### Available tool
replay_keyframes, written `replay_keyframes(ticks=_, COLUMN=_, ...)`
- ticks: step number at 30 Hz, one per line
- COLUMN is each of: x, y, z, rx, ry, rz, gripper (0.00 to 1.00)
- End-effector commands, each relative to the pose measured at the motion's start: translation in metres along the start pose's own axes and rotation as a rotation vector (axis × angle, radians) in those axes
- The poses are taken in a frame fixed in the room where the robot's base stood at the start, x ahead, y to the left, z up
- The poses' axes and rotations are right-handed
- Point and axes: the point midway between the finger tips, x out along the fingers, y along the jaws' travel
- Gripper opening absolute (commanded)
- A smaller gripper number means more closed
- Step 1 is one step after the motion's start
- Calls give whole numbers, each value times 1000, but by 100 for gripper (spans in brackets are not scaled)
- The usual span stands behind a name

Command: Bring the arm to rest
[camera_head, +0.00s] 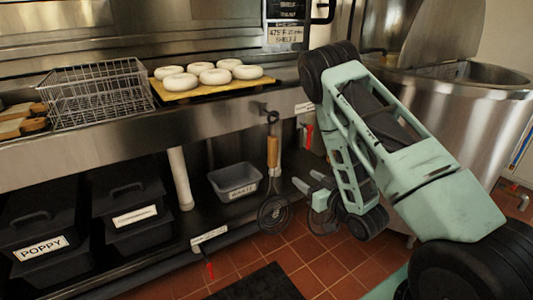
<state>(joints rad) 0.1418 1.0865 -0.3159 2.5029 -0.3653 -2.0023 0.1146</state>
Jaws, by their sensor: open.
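My pale green arm reaches up from the lower right and folds down at its black elbow joint. My gripper (309,183) is at its lower end, in front of the lower shelf and over the tiled floor. Its two light fingers point left and stand apart, with nothing seen between them. A wire skimmer (273,212) with a wooden handle hangs from the counter edge just left of the fingers. The gap between them is small, and I cannot tell whether they touch.
A metal counter holds a wire basket (98,92) and a yellow board (198,90) with several pale bagels (215,76). A grey bin (234,181) and black lidded bins (128,210) stand below. A large steel kettle (463,105) is behind my arm.

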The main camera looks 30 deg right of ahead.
Motion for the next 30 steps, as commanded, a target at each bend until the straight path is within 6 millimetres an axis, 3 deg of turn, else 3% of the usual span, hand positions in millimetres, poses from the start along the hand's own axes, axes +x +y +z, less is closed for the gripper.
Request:
replay_keyframes(ticks=7, x=2, y=-2, z=0, rx=0, ry=-6, rz=-2, gripper=52)
replay_keyframes(ticks=11, x=18, y=-21, z=-3, rx=3, ry=-75, rz=-15, gripper=52)
replay_keyframes(ticks=15, x=37, y=-60, z=-6, rx=5, ry=-221, rz=-44, gripper=52)
replay_keyframes(ticks=20, x=42, y=-115, z=-13, rx=-2, ry=-413, rz=-99, gripper=52)
replay_keyframes(ticks=26, x=15, y=-187, z=-27, rx=-37, ry=-662, rz=-194, gripper=52)
replay_keyframes(ticks=30, x=-24, y=-234, z=-41, rx=-89, ry=-837, rz=-273, gripper=52)
